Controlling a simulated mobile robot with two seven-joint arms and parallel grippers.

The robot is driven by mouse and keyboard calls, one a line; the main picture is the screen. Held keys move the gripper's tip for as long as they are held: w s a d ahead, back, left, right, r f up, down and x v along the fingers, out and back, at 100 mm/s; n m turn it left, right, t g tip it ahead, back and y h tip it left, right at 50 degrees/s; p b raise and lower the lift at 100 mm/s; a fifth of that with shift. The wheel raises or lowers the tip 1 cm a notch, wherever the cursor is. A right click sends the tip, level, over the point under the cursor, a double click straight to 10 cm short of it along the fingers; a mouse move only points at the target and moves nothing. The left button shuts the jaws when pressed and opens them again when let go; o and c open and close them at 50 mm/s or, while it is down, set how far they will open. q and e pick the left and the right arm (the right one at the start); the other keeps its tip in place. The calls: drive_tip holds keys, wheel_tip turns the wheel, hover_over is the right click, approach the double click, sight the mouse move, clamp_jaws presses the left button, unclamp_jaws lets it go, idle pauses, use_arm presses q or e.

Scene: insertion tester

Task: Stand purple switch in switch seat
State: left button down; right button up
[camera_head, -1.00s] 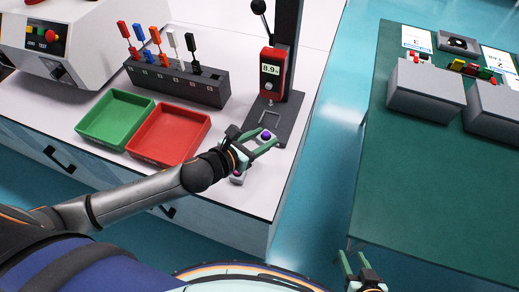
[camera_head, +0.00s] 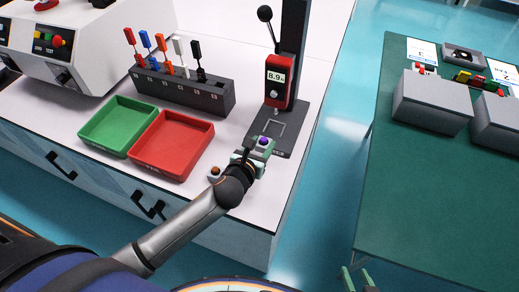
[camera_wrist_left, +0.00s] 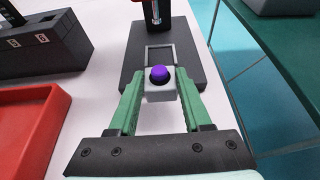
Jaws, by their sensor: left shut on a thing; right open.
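The purple switch (camera_head: 263,143) is a pale grey block with a purple button on top. My left gripper (camera_head: 258,149) is shut on it, with its green fingers on either side; the left wrist view also shows the purple switch (camera_wrist_left: 159,82) upright between the fingertips. The switch seat (camera_head: 274,127) is a square frame on the dark base plate of the tester. In the left wrist view the switch seat (camera_wrist_left: 160,54) lies just beyond the switch. Whether the switch's underside touches the plate cannot be told. My right gripper (camera_head: 358,277) is open and empty at the bottom edge.
The tester (camera_head: 278,80) with its 8.9 display rises behind the seat. A switch with an orange-brown button (camera_head: 215,172) stands beside my left wrist. A red tray (camera_head: 171,146), a green tray (camera_head: 118,125) and a tool rack (camera_head: 185,87) stand to the left. A green table (camera_head: 430,190) is at right.

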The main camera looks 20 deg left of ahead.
sight(273, 132)
use_arm(q)
drive_tip(key=shift+b+x, duration=1.05)
drive_tip(key=shift+x, duration=0.45)
drive_tip(key=shift+w+r, duration=0.1)
drive_tip(key=shift+w, duration=0.15)
drive_tip(key=shift+w+p, duration=0.3)
drive_tip(key=shift+w, duration=0.7)
drive_tip(key=shift+w+d, duration=0.15)
drive_tip(key=shift+w, duration=2)
drive_tip(key=shift+p, duration=0.3)
drive_tip(key=shift+f, duration=0.4)
